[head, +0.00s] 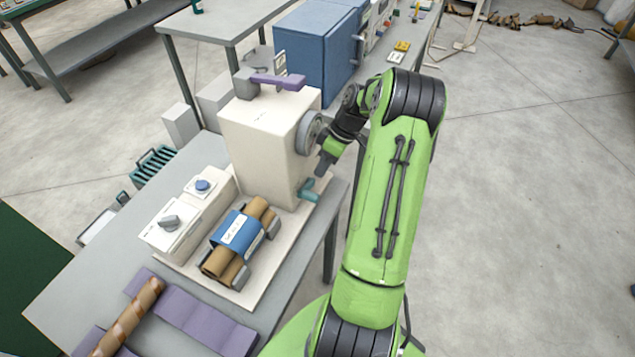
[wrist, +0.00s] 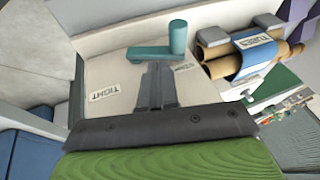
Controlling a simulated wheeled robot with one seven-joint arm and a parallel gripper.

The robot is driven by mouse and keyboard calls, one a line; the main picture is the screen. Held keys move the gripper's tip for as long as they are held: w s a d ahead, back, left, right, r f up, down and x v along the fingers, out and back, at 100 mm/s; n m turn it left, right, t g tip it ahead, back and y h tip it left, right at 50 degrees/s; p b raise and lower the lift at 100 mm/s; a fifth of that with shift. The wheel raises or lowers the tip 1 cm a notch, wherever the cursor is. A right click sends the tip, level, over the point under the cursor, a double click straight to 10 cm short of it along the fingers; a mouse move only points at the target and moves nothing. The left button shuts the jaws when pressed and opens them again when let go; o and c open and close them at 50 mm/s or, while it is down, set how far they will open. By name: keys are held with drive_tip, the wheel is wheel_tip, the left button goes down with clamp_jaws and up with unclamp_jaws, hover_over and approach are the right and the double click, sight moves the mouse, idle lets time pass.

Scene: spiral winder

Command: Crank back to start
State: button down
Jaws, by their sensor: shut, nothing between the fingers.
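The spiral winder is a cream box (head: 262,140) on a pale base plate. A teal crank (head: 309,190) sits low on its right side, beside my arm. In the wrist view the teal crank (wrist: 160,49) has an upright knob at its right end and lies just beyond my fingertips. My gripper (wrist: 160,66) is shut and empty, its dark fingers pointing at the crank arm; I cannot tell whether they touch it. A label reading TIGHT (wrist: 103,92) is left of the fingers, and another label (wrist: 185,67), partly hidden, is right. In the head view my gripper (head: 322,170) is above the crank.
Brown tubes under a blue band (head: 240,232) lie in a cradle in front of the box. Control boxes with knobs (head: 172,222) stand left of it. A purple lever (head: 278,81) is on top. A blue cabinet (head: 312,50) stands behind. The floor at right is clear.

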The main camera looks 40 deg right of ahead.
sight(312, 194)
drive_tip(key=a+f, duration=0.1)
drive_tip(key=s+a+f, duration=0.1)
drive_tip(key=a, duration=0.1)
drive_tip(key=shift+f, duration=0.4)
drive_tip(key=shift+f, duration=0.1)
drive_tip(key=shift+s+a+f+b, duration=0.2)
drive_tip(key=shift+a+f+b, duration=0.3)
drive_tip(key=shift+b, duration=0.4)
drive_tip(key=shift+a, duration=0.1)
drive_tip(key=shift+r, duration=0.15)
